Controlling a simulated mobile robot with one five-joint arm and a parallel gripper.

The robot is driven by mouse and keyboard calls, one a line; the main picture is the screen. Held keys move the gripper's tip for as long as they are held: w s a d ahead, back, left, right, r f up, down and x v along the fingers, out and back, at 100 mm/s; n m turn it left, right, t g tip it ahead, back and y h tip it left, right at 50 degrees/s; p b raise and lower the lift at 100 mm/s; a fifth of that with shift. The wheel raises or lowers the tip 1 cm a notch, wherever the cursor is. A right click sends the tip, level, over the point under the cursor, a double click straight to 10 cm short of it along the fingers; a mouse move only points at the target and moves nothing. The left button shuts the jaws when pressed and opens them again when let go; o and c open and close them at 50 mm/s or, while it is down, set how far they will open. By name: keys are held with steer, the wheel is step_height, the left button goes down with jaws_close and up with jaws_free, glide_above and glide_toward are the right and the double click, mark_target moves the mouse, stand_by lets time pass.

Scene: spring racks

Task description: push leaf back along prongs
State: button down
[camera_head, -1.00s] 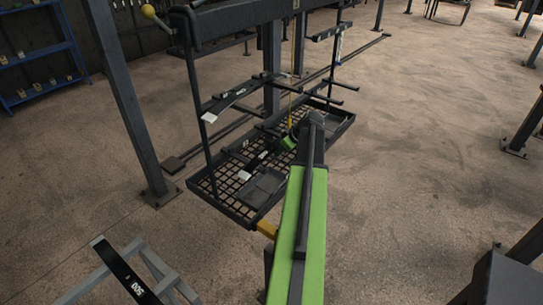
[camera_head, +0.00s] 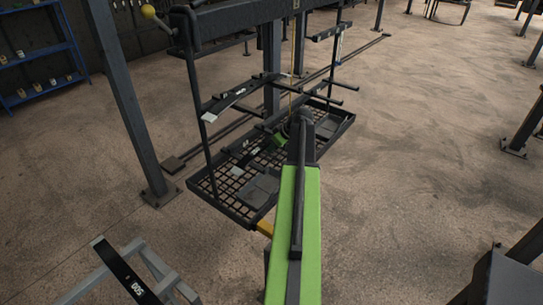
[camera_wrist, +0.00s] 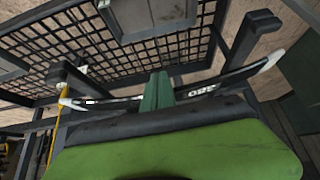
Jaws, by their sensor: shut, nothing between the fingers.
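The leaf (camera_wrist: 205,90) is a dark, slightly curved strip with pale ends and white numbers. In the wrist view it lies across two dark prongs, a left prong (camera_wrist: 73,78) and a right prong (camera_wrist: 250,38). My gripper (camera_wrist: 157,90) is shut and empty, its green fingers upright at the middle of the leaf. They overlap it in this view; whether they touch it is unclear. In the head view my gripper (camera_head: 280,139) is low in the rack, mostly hidden by my arm.
A mesh tray (camera_head: 228,208) lies under the rack. Another numbered leaf (camera_head: 222,104) rests on higher prongs. A yellow cord (camera_head: 292,75) hangs at the rack's middle. A dark post (camera_head: 125,100) stands left, and a stand (camera_head: 155,268) holds a leaf marked 500.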

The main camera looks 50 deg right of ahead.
mark_target(262, 142)
steer(key=shift+w, duration=2.9)
steer(key=s, duration=0.6)
steer(key=shift+r, duration=0.1)
